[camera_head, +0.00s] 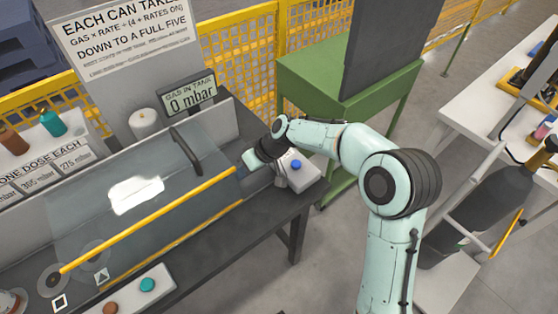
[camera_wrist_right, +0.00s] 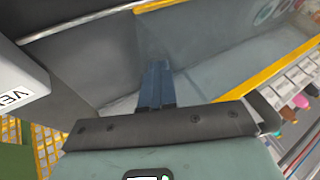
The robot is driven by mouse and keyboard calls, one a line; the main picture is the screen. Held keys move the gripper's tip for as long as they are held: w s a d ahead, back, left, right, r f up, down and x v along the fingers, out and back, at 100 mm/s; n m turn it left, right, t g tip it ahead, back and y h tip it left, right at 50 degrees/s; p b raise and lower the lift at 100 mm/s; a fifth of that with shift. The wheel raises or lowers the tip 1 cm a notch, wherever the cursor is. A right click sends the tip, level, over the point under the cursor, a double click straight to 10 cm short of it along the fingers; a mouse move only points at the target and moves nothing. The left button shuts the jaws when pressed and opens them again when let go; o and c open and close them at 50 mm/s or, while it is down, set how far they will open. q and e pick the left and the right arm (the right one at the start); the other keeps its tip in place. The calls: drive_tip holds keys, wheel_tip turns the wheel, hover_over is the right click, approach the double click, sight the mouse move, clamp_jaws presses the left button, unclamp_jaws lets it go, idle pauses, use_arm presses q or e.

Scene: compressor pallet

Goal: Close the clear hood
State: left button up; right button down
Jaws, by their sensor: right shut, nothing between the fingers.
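The clear hood (camera_head: 95,210) is a see-through panel with a bright glare patch and a yellow bar (camera_head: 150,220) along its front edge. It lies over the grey trough on the dark bench. In the head view its bar appears above a second yellow strip on the bench front; I cannot tell the exact gap. My right gripper (camera_head: 250,160) is at the hood's right end, near the end of the bar. In the right wrist view its blue fingers (camera_wrist_right: 157,70) are together and empty, in front of grey panels; contact is unclear. My left gripper is not in view.
A white box with a blue button (camera_head: 297,165) stands just right of my right gripper. A dark curved handle (camera_head: 187,148) rises behind the hood, near the gas display (camera_head: 188,100). A green stand (camera_head: 325,85) is at the back. A tray with round buttons (camera_head: 128,292) lies in front.

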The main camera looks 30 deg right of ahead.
sight(127, 241)
drive_tip(key=a, duration=0.7)
drive_tip(key=s+a, duration=0.1)
drive_tip(key=a, duration=0.2)
drive_tip(key=shift+a, duration=0.2)
drive_tip(key=a+p, duration=0.1)
drive_tip(key=a, duration=0.6)
drive_tip(key=s+a+p, duration=0.1)
drive_tip(key=a, duration=0.7)
drive_tip(key=a+p, duration=0.2)
drive_tip(key=a, duration=0.6)
drive_tip(key=shift+s, duration=0.2)
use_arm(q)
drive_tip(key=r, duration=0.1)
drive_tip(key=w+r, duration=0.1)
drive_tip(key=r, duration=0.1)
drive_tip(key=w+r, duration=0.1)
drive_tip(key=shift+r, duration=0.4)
use_arm(e)
drive_tip(key=shift+s+a, duration=0.1)
drive_tip(key=shift+a, duration=0.2)
